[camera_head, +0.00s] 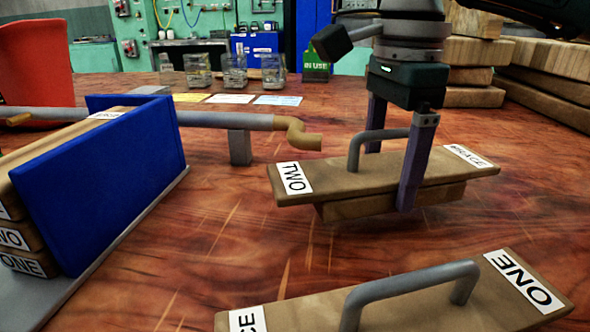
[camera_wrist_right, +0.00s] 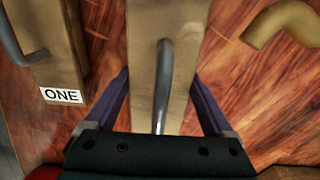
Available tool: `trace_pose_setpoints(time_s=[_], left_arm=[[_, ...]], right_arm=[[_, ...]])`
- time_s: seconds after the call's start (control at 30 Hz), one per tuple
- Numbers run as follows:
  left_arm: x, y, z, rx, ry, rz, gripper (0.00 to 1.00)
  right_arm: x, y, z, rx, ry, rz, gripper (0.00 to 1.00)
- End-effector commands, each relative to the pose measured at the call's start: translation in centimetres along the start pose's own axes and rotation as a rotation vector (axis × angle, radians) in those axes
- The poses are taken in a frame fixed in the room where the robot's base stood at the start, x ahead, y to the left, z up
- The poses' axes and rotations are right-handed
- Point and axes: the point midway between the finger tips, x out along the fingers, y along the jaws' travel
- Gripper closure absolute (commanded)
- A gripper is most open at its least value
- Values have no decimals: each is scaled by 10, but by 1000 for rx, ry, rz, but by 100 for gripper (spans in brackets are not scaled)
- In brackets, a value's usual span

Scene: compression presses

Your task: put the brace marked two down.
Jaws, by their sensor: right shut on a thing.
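The brace marked two (camera_head: 330,188) is a wooden board with a grey handle, a TWO label at its left end and a BRACE label at its right end. A narrower block shows under the board. My right gripper (camera_head: 392,165) is shut on the brace, its purple fingers on either long side around the handle. The brace looks level and low over the table; I cannot tell if it touches the wood. In the right wrist view the brace (camera_wrist_right: 145,50) runs between the fingers, its labels out of sight. My left gripper is not in view.
The brace marked one (camera_head: 410,298) lies in front. A press with a blue plate (camera_head: 100,180) and labelled wooden boards (camera_head: 60,160) stands left, its bent grey pipe (camera_head: 225,120) reaching toward the brace. Wood stacks (camera_head: 545,90) stand back right.

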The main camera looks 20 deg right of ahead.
Motion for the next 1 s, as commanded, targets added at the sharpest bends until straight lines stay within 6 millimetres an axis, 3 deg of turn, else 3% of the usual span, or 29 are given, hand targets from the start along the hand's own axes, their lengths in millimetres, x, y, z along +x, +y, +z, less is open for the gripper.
trace_pose_setpoints(time_s=[0.1,0.2,0.57,0.6,0.7,1.0], left_arm=[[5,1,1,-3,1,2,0],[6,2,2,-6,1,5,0],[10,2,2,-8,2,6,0],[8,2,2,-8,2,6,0],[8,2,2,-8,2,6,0],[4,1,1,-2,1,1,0]], right_arm=[[23,1,0,1,-1,4,100],[32,1,0,0,-1,2,100],[37,0,0,0,-1,0,100],[35,0,0,0,0,1,8],[35,0,0,0,0,1,0],[28,0,0,0,-1,0,0]])
